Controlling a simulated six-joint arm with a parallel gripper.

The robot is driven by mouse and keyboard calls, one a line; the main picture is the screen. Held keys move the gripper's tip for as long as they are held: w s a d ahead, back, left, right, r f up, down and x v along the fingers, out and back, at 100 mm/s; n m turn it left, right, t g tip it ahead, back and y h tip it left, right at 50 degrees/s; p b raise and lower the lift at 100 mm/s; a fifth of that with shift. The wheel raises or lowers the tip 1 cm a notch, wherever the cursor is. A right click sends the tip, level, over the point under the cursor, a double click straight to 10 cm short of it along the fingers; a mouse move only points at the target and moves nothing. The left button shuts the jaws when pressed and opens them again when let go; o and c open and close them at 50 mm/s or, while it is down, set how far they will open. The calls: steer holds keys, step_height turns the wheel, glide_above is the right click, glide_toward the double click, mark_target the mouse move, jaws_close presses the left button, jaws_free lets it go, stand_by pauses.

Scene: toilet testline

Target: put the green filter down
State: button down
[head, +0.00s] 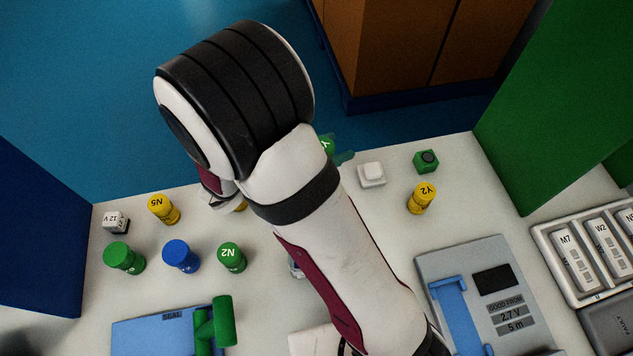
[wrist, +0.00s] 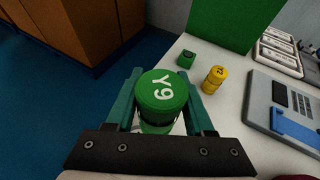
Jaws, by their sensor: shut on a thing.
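The green filter (wrist: 160,98) is a green cylinder whose top reads "Y9". My gripper (wrist: 163,108) has its teal fingers closed on either side of it in the wrist view. In the head view my arm hides most of both. Only a bit of the green filter (head: 327,145) and a teal finger of my gripper (head: 344,157) show near the back edge of the white table (head: 385,232). I cannot tell whether the filter's base touches the table.
A white block (head: 372,174), a small green block (head: 427,161) and a yellow cylinder "Y2" (head: 421,199) stand right of the gripper. Several coloured cylinders, including green "N2" (head: 232,257), stand left. A grey meter (head: 480,290) lies front right. A green panel (head: 550,110) borders the right.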

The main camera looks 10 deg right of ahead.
steer(key=shift+n+t+y, duration=0.4)
steer(key=shift+n+t, duration=0.3)
steer(key=shift+t, duration=0.1)
steer(key=a+f, duration=0.1)
steer(key=f, duration=0.1)
steer(key=w+a+f, duration=0.1)
steer(key=f, duration=0.1)
steer(key=a+f, duration=0.1)
steer(key=f, duration=0.2)
steer(key=shift+w, duration=0.35)
steer(key=shift+c, duration=1.4)
jaws_free()
